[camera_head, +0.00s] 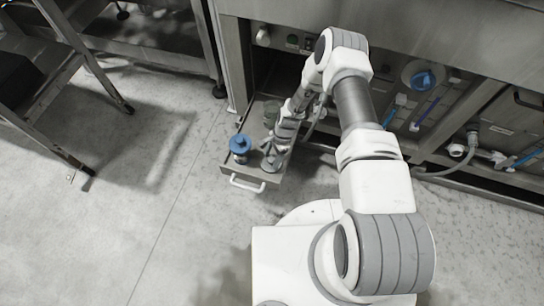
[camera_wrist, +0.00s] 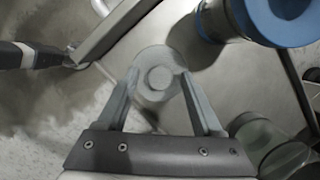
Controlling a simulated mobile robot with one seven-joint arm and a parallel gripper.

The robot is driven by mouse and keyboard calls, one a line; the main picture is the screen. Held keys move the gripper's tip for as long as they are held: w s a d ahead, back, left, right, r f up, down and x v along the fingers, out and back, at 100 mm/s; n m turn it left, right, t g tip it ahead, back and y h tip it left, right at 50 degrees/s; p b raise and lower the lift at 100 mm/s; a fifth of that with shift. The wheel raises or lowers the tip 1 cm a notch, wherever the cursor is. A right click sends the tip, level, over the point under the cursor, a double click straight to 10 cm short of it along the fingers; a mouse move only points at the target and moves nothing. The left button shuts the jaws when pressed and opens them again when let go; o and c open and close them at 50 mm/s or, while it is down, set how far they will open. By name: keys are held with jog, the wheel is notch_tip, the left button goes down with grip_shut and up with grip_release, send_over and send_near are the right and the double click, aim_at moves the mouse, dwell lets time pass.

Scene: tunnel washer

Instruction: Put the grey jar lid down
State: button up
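The grey jar lid (camera_wrist: 160,77) is a round, pale grey disc with a raised knob in the wrist view. The fingertips of my gripper (camera_wrist: 159,82) lie against its two opposite sides, so the gripper looks shut on it. The lid is over the pulled-out metal drawer (camera_wrist: 125,52); I cannot tell whether it touches the floor of the drawer. In the head view, my gripper (camera_head: 272,160) reaches down into the front right of the drawer (camera_head: 232,172), and my arm hides part of that area.
A blue-topped container (camera_head: 239,144) stands at the drawer's front left; it also shows in the wrist view (camera_wrist: 285,24). A greenish glass jar (camera_wrist: 280,150) is at the wrist view's lower right. The drawer has a white handle (camera_head: 247,186). A metal stair (camera_head: 50,125) stands left; open floor lies between.

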jog(key=w+d+r+n+t+h+p, duration=0.1)
jog(key=d+r+n, duration=0.15)
jog(key=r, duration=1.35)
jog(key=w+d+r+n+t+p, duration=0.1)
jog(key=w+d+r+n+p, duration=0.15)
jog(key=r, duration=1.25)
jog(key=d+r+n+t+h+p, duration=0.1)
jog(key=d+r+n, duration=0.15)
jog(key=r, duration=1.35)
jog(key=s+d+r+n+t, duration=0.1)
jog(key=s+r, duration=0.4)
jog(key=r, duration=0.2)
jog(key=s+d+r+n+t, duration=0.1)
jog(key=s+d+r+n, duration=0.1)
jog(key=s+r, duration=0.4)
jog(key=s+d+r+n+t, duration=0.1)
jog(key=s+r+n, duration=0.1)
jog(key=s+r, duration=0.4)
jog(key=s, duration=0.5)
jog(key=shift+s+d+r+t+h, duration=0.2)
jog(key=shift+d+t+h, duration=0.1)
jog(key=shift+t+h, duration=0.1)
jog(key=shift+n, duration=0.25)
notch_tip(320, 180, up, 14)
jog(key=p, duration=1)
